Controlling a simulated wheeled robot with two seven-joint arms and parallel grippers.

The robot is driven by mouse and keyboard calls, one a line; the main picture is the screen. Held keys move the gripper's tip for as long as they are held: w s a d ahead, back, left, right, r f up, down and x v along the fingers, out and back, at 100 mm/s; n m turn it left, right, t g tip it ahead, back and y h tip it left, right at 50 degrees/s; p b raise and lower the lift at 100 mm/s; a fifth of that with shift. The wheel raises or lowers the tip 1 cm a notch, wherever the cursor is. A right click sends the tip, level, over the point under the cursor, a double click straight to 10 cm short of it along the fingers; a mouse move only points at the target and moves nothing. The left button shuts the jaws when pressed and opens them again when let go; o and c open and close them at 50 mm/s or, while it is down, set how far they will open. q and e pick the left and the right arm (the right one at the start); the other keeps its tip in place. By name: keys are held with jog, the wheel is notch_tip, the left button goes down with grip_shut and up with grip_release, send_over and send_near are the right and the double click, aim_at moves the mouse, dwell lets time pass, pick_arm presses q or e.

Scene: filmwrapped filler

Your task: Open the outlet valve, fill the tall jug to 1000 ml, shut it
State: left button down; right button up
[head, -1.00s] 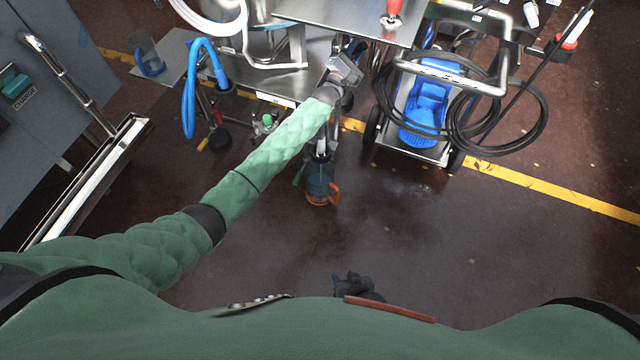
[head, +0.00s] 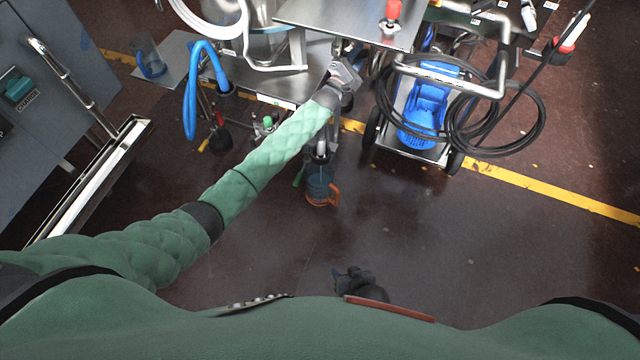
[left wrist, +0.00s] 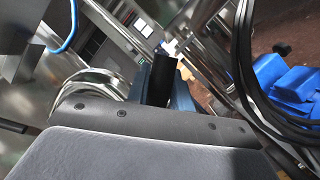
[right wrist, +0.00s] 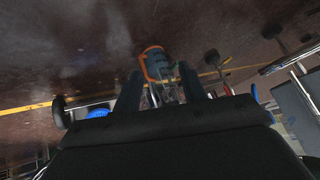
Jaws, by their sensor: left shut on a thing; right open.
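A clear jug with an orange handle and rim (head: 320,187) is on the floor below the metal outlet pipe (head: 321,151); it also shows in the right wrist view (right wrist: 156,64). Its fill level cannot be read. My left gripper (head: 345,74) is at the machine, above and behind the jug. In the left wrist view its fingers (left wrist: 168,88) are shut on a black handle (left wrist: 161,78), apparently the outlet valve's; the valve body is mostly hidden. My right gripper (head: 350,277) is open and empty, low in front of my body, apart from the jug.
A second jug with a blue handle (head: 150,62) stands on a side shelf at left. A blue hose (head: 189,105) hangs nearby. A cart with a blue pump (head: 425,105) and coiled black hose stands right of the machine. The floor right of the jug is clear.

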pick_arm(q)
jog(key=shift+s+d+f+m+g+h+p, duration=0.1)
jog(key=shift+d+f+m+g+h+p, duration=0.2)
jog(key=shift+f+m+g, duration=0.7)
jog(key=shift+s+d+f+m+g+h+p, duration=0.15)
jog(key=shift+f+m+p, duration=0.3)
jog(key=shift+m, duration=1.15)
jog(key=shift+w+d+f+m+g+h+p, duration=0.1)
jog(key=shift+f+m+g+h+p, duration=0.2)
jog(key=shift+f+m+g, duration=0.7)
pick_arm(e)
notch_tip(320, 180, up, 11)
jog(key=w+g, duration=0.1)
jog(key=shift+w, duration=0.15)
pick_arm(q)
jog(key=shift+r+m+t, duration=0.2)
jog(key=shift+m+t, duration=0.05)
jog(key=shift+m, duration=0.05)
pick_arm(e)
jog(key=shift+a, duration=0.1)
pick_arm(q)
jog(key=c, duration=1.2)
grip_release()
jog(key=shift+c, duration=0.2)
pick_arm(e)
jog(key=shift+f, duration=0.1)
